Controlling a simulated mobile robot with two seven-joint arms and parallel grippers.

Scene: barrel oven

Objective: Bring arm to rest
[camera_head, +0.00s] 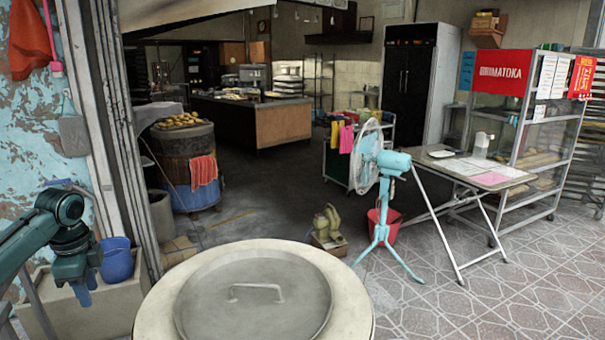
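My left arm comes in from the left edge, bent at a dark teal joint. My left gripper (84,296) points down beside a blue bucket, to the left of the barrel oven. It is small and partly blurred, so I cannot tell whether its fingers are apart, and I see nothing held in it. The barrel oven (352,310) stands at the bottom centre with a pale round rim. Its grey metal lid (250,315) lies flat on top, with a curved handle (257,290). My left gripper is apart from the oven. My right gripper is not in view.
A blue bucket (116,262) stands near my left gripper. A turquoise standing fan (382,190), a red bucket (384,225) and a folding table (470,170) stand to the right. A barrel with a red cloth (203,171) stands behind. Tiled floor (500,300) is clear at lower right.

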